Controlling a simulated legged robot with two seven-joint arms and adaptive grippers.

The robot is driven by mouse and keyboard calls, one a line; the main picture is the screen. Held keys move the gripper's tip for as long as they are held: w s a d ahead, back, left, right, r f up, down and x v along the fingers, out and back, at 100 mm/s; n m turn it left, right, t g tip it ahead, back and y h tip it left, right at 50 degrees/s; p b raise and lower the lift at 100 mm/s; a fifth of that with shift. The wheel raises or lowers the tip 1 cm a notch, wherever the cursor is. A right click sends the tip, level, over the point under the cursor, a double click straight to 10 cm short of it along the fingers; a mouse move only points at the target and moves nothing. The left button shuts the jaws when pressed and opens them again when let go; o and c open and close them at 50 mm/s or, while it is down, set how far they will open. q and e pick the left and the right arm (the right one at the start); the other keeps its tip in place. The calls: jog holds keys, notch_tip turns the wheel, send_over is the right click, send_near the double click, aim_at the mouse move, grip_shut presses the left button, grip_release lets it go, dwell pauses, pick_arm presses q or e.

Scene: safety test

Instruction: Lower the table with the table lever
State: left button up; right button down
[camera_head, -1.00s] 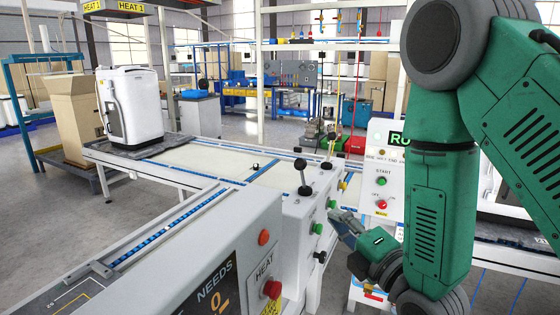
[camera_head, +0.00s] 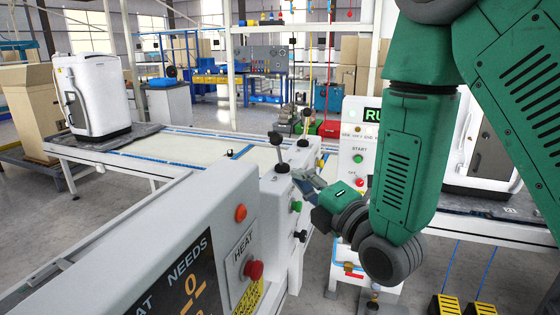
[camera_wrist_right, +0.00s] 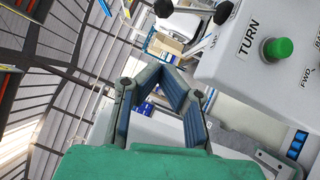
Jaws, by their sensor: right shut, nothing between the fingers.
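Two levers with black ball knobs stand on top of a white control box (camera_head: 280,215): a near lever (camera_head: 279,150) and a far lever (camera_head: 305,125). Which one is the table lever, I cannot tell. My right gripper (camera_head: 302,177) is shut and empty, just right of the box near its top edge, apart from the near lever's knob. In the right wrist view its fingers (camera_wrist_right: 165,80) are bent together, and black knobs (camera_wrist_right: 223,13) show beyond them at the top. The long table (camera_head: 185,150) runs behind the box. My left gripper is out of view.
A white appliance (camera_head: 95,95) stands on the table's left end. A heat panel with a red button (camera_head: 254,270) is in front. The box side carries a green button (camera_head: 296,206) and a black knob (camera_head: 300,236). A start panel (camera_head: 357,160) stands behind my right arm.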

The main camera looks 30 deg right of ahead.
aim_at(273, 144)
pick_arm(q)
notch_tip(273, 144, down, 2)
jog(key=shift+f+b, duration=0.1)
jog(key=shift+b, duration=0.5)
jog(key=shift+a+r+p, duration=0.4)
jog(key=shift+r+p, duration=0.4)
jog(key=shift+p, duration=0.1)
pick_arm(e)
jog(key=w, duration=0.3)
jog(key=w+r, duration=0.1)
jog(key=w, duration=0.3)
jog(key=w+r, duration=0.1)
jog(key=w, duration=0.2)
jog(key=shift+w+d+r+p, duration=0.1)
jog(key=shift+w+d+p, duration=0.1)
jog(key=shift+p, duration=0.2)
jog(key=shift+w+d, duration=0.3)
jog(key=shift+d, duration=0.15)
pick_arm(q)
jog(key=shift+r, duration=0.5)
pick_arm(e)
jog(key=shift+a+r, duration=0.1)
jog(key=shift+a, duration=0.3)
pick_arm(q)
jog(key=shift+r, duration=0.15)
pick_arm(e)
jog(key=shift+w+r, duration=0.1)
